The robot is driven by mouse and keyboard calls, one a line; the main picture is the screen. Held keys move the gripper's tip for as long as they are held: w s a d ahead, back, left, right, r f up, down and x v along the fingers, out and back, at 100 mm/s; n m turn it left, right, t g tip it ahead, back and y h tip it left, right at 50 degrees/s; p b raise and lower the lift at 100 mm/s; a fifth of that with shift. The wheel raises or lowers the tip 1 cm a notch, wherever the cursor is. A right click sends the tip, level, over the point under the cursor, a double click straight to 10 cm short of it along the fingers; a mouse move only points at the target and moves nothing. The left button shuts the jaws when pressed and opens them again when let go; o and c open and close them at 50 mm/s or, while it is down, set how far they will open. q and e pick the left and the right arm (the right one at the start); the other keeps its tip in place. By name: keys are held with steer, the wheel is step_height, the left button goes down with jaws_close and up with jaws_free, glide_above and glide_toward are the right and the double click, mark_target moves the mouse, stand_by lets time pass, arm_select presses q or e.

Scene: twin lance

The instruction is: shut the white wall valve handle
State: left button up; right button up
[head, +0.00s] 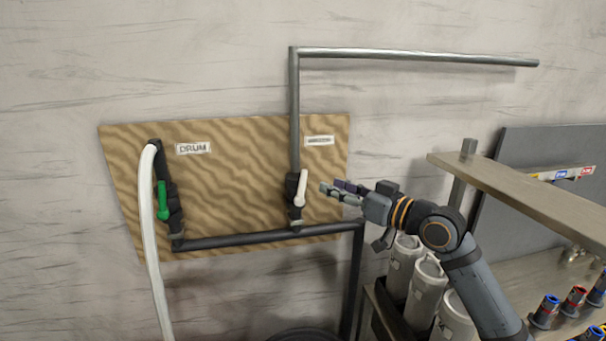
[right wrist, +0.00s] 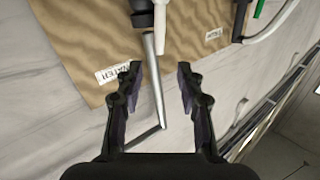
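The white valve handle (head: 302,187) sits on the dark valve body of the right-hand vertical pipe, on the wooden wall board. It stands nearly upright, roughly along the pipe. My right gripper (head: 333,190) is just right of the handle in the head view, apart from it. In the right wrist view its two fingers (right wrist: 157,85) are spread open with nothing held. The white handle (right wrist: 160,28) shows there beyond the fingertips, beside the grey pipe (right wrist: 152,75). My left gripper is not in view.
A green handle (head: 163,200) and white hose (head: 150,230) are at the board's left, under a DRUM label (head: 193,148). A wooden shelf (head: 520,190) and light canisters (head: 427,285) are close to my right arm. Wall left of the board is clear.

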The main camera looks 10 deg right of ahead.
mark_target(306, 177)
steer(key=p+x, duration=0.4)
steer(key=x, duration=0.5)
steer(key=shift+w+a+r+p, duration=0.1)
steer(key=shift+r+p, duration=0.05)
steer(key=shift+p, duration=0.25)
steer(key=shift+w+a, duration=0.2)
steer(key=shift+w, duration=0.1)
steer(key=shift+w+a, duration=0.1)
steer(key=shift+w, duration=0.05)
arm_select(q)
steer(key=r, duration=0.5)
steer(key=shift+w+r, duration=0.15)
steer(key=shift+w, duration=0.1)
arm_select(e)
steer(key=shift+w+f, duration=0.1)
steer(key=shift+f, duration=0.15)
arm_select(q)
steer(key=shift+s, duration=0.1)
arm_select(e)
jaws_close()
